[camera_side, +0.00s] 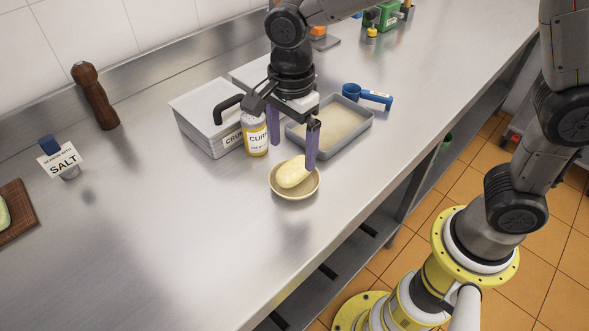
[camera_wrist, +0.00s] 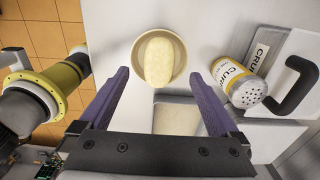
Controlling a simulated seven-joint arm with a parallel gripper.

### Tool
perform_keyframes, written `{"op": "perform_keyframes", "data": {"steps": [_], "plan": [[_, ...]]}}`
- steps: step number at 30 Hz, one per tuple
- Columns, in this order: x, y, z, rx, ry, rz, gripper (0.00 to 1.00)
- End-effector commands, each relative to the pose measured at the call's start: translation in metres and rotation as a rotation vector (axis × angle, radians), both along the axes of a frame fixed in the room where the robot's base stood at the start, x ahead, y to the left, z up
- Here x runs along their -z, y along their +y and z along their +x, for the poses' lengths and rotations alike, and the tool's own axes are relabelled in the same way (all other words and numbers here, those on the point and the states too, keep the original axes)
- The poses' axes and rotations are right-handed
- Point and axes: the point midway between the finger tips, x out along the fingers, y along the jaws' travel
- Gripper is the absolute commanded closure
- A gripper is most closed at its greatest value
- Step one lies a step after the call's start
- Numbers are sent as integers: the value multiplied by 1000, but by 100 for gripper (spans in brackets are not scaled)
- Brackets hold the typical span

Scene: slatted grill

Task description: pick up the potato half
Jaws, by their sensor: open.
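The potato half (camera_side: 293,173) is a pale yellow oval lying in a small tan bowl (camera_side: 282,191) on the steel counter. In the wrist view the potato half (camera_wrist: 159,62) lies lengthwise in the bowl (camera_wrist: 181,75), ahead of my gripper and between the lines of its fingers. My gripper (camera_side: 294,139) has two purple fingers, spread apart with nothing between them. In the side view the right finger overlaps the potato's far end; I cannot tell whether they touch. The fingers also show in the wrist view (camera_wrist: 159,79).
A curry shaker (camera_side: 255,137) stands close to my left finger, beside a lidded box labelled "CRU…" (camera_side: 208,113). A grey tray of pale crumbs (camera_side: 346,151) and a blue scoop (camera_side: 368,95) lie behind the bowl.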

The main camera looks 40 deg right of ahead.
Motion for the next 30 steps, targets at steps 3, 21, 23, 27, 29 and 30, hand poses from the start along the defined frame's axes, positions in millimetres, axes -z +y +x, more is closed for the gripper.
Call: {"op": "perform_keyframes", "data": {"steps": [3,21,23,27,29,30], "plan": [[11,-2,-1,1,3,-1,3],[52,-5,-1,0,1,0,4],[52,-5,-1,0,1,0,15],[52,-5,-1,0,1,0,40],[52,-5,-1,0,1,0,51],[52,-5,-1,0,1,0,58]]}}
